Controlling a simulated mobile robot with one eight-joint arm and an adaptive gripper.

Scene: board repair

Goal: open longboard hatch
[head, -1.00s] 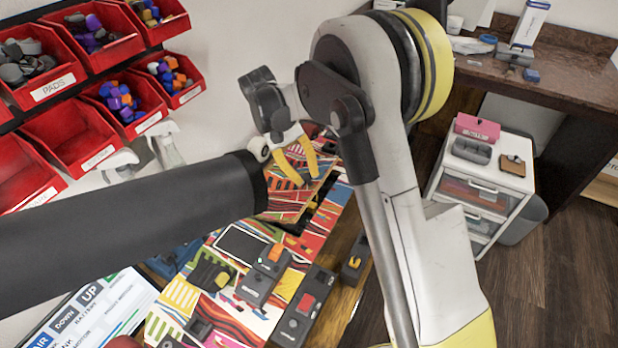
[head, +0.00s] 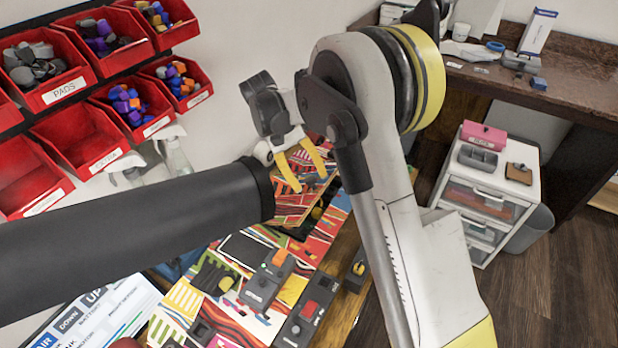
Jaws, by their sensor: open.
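The longboard (head: 180,299) lies on the workbench, with a colourful striped pattern. Its hatch (head: 292,206), a patterned panel, stands tilted up at the far part of the board, with a dark opening beside and below its right edge. My gripper (head: 306,183) is over the hatch in the head view. I cannot tell whether a finger touches the panel. My arm hides part of the board and the far end of the hatch.
Grey and black devices (head: 266,281) with orange and red buttons sit on the near part of the board. Red bins (head: 83,137) hang at the left. A white drawer cabinet (head: 484,195) stands at the right, beside open floor.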

